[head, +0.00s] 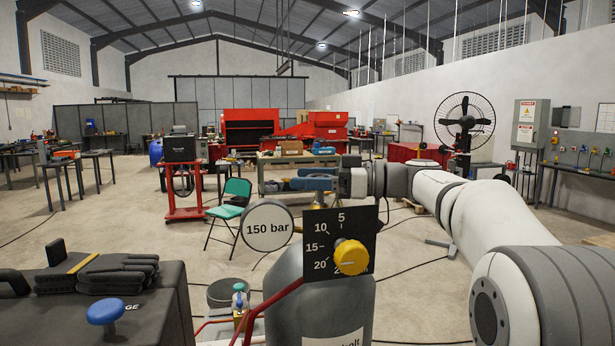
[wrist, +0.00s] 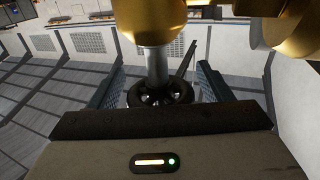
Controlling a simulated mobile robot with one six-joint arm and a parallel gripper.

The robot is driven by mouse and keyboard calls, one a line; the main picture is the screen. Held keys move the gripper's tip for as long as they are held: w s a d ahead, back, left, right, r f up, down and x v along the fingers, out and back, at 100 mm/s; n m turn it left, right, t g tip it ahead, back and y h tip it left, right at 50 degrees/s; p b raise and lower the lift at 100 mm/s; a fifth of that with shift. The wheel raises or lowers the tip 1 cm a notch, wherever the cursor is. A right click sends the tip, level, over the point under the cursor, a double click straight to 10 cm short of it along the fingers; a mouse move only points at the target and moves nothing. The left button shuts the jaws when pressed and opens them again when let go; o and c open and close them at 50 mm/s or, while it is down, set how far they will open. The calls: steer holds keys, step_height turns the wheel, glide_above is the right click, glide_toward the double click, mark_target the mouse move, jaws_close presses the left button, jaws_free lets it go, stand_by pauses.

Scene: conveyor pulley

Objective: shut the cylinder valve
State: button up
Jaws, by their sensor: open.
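The grey gas cylinder (head: 320,310) stands upright in front of me in the head view. Brass of its valve (head: 319,200) shows behind a black panel; in the wrist view the brass body (wrist: 150,18) fills the top. From it a steel stem (wrist: 156,65) runs to a black handwheel (wrist: 158,97). My gripper (head: 305,180) is at the valve, above the cylinder, with blue fingers. In the wrist view my gripper (wrist: 160,78) is open, a finger on each side of the handwheel. I cannot tell whether either finger touches it. The handwheel is hidden in the head view.
A round "150 bar" plate (head: 267,226) and a black scale panel (head: 338,222) with a yellow knob (head: 351,257) stand close below my gripper. A red hose (head: 275,308) runs left. A black case (head: 80,320) bears gloves (head: 105,273). A green chair (head: 234,195) stands behind.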

steer(key=shift+c, duration=0.5)
steer(key=c, duration=0.9)
steer(key=m+t+b, duration=0.1)
steer(key=t+b, duration=0.1)
steer(key=b, duration=0.1)
steer(key=shift+f+b, duration=0.35)
steer(key=shift+f, duration=0.05)
steer(key=m+t+b, duration=0.1)
steer(key=b, duration=0.1)
steer(key=m+t+h+b, duration=0.1)
steer(key=b, duration=0.1)
steer(key=t+b, duration=0.1)
steer(key=t, duration=0.1)
steer(key=shift+w+m+h+b, duration=0.25)
steer(key=shift+m+h+b, duration=0.05)
steer(key=shift+m+b, duration=0.1)
steer(key=shift+w+d+r+m+t+b, duration=0.1)
steer(key=shift+r+m+t+b, duration=0.2)
steer(key=shift+m+t+b, duration=0.15)
steer(key=shift+h, duration=0.3)
steer(key=o, duration=1)
steer(key=shift+r, duration=0.1)
